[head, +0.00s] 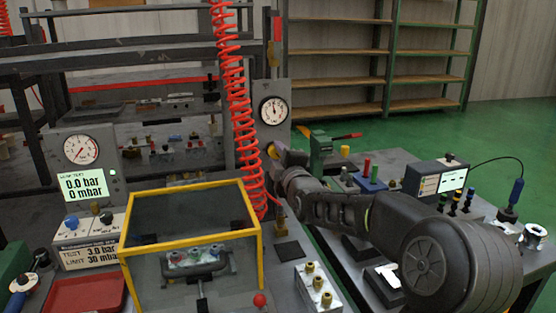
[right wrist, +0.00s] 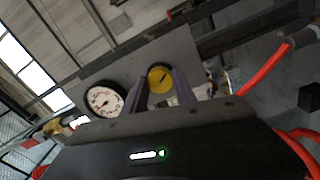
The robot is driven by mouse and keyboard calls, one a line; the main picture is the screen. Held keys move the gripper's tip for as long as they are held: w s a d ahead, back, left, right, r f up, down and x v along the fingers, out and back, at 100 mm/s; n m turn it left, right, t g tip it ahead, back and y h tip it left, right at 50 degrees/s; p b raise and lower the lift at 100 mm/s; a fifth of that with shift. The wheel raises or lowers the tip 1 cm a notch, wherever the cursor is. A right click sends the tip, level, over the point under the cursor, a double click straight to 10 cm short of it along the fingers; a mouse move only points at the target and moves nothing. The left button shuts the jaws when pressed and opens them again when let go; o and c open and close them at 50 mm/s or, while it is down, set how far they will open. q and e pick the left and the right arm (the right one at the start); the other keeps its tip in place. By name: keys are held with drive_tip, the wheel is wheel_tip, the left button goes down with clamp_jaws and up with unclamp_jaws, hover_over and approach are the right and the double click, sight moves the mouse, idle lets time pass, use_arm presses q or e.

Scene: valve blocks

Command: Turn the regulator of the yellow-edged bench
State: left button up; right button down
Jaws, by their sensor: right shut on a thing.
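The regulator shows as a round yellow knob (right wrist: 159,79) with a dark mark on its face in the right wrist view. It sits on a grey panel beside a round white gauge (right wrist: 104,101). In the head view the knob (head: 272,151) is mostly hidden behind my right gripper (head: 277,157), below the panel gauge (head: 273,110). My right gripper's fingers (right wrist: 161,94) stand on either side of the knob and are shut on it. The yellow-edged frame (head: 190,242) stands on the bench in front, with a valve block inside. My left gripper is not in view.
A red coiled hose (head: 236,110) hangs just left of the gripper. A left gauge (head: 81,149) and a green display (head: 83,186) stand at the left. A second bench with a small monitor (head: 437,180) is at the right, partly behind my arm. Green floor lies behind.

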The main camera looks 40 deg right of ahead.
drive_tip(key=shift+n, duration=1.3)
drive_tip(key=c, duration=1)
unclamp_jaws()
drive_tip(key=v, duration=0.7)
drive_tip(key=shift+s+b, duration=0.35)
drive_tip(key=shift+s, duration=0.05)
drive_tip(key=shift+a, duration=0.15)
